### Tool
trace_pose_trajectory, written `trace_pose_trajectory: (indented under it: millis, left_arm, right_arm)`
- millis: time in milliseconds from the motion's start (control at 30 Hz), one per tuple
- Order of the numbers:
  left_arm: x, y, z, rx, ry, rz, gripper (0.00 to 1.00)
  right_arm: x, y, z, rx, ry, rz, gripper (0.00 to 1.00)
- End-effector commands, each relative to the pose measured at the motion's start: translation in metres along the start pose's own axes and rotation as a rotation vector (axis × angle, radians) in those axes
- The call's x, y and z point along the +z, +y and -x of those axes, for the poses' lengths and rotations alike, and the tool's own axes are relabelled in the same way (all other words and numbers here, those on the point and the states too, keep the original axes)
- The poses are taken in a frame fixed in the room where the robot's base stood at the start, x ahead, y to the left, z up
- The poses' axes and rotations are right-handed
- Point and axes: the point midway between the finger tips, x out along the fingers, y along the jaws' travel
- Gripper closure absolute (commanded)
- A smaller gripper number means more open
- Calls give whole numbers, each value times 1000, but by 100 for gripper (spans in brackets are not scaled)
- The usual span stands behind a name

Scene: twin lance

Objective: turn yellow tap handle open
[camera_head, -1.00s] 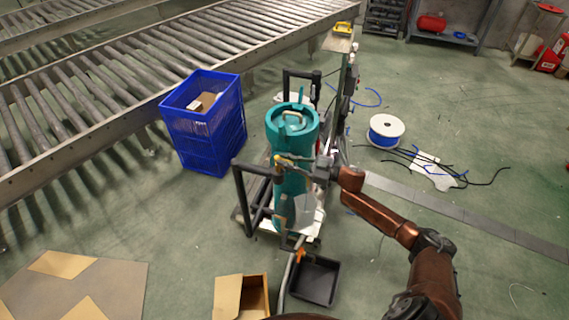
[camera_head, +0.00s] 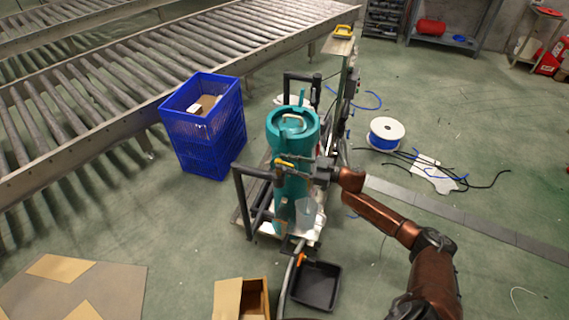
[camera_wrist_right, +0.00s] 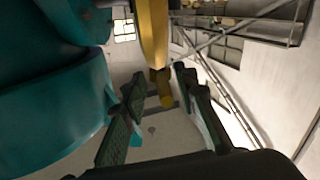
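The yellow tap handle (camera_head: 284,163) is on the front of the teal tank (camera_head: 290,195), which stands upright on a cart. My right gripper (camera_head: 303,161) is beside the handle, coming from the right. In the right wrist view the handle (camera_wrist_right: 153,35) hangs down from the top edge, its lower end near the gap between the fingertips. The fingers of my right gripper (camera_wrist_right: 160,82) are apart there, with a gap around the handle's end; contact cannot be told. The tank (camera_wrist_right: 50,110) fills the left of that view. My left gripper is not in view.
The cart's dark frame (camera_head: 241,200) stands left of the tank. A black tray (camera_head: 317,287) and an open cardboard box (camera_head: 228,299) lie on the floor in front. Blue crates (camera_head: 205,130) stand by the roller conveyor (camera_head: 120,75). A blue cable spool (camera_head: 385,133) is at right.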

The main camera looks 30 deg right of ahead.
Motion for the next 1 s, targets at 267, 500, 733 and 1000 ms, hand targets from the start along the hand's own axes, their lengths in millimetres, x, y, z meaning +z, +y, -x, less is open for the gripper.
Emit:
trace_pose_trajectory:
  millis: [267,500,733,1000]
  left_arm:
    - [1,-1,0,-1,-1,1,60]
    - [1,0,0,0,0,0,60]
    - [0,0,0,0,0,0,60]
    - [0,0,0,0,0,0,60]
  right_arm:
    - [2,-1,13,-1,-3,-1,73]
    - [2,-2,60,-3,-4,-1,73]
    - [1,-1,100,-3,-2,-1,73]
    - [0,-1,119,-3,1,-1,73]
